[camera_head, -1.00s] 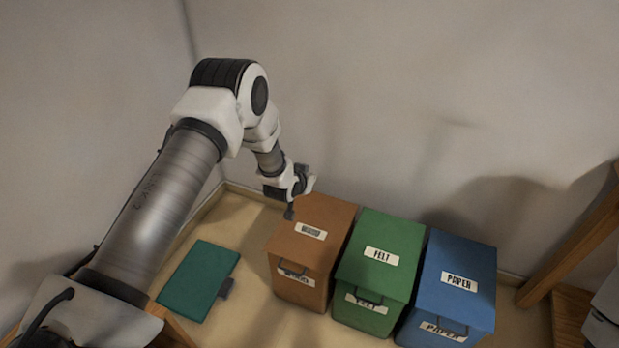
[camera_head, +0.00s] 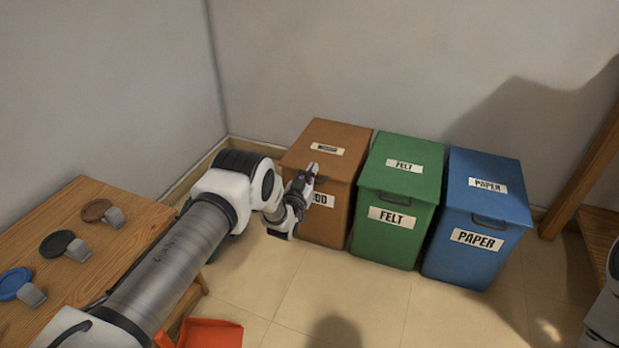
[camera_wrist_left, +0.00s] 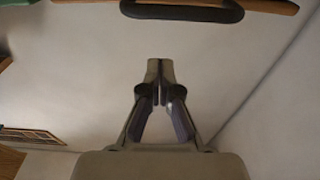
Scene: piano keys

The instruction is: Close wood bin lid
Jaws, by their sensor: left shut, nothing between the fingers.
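The brown wood bin (camera_head: 335,222) stands at the left end of a row of three bins. Its lid (camera_head: 328,136) lies flat on top, with a white label, and looks closed. My left gripper (camera_head: 309,174) is in front of the bin, just below the lid's front edge, and covers part of the front label. In the left wrist view the gripper (camera_wrist_left: 160,68) is shut and empty. A dark handle (camera_wrist_left: 182,11) on a brown edge shows above the fingertips, apart from them. My right gripper is not in view.
The green felt bin (camera_head: 395,236) and blue paper bin (camera_head: 470,255) stand to the right, lids down. A wooden table (camera_head: 120,240) with several round-headed items is at left. A red-orange object (camera_head: 215,333) lies at the bottom.

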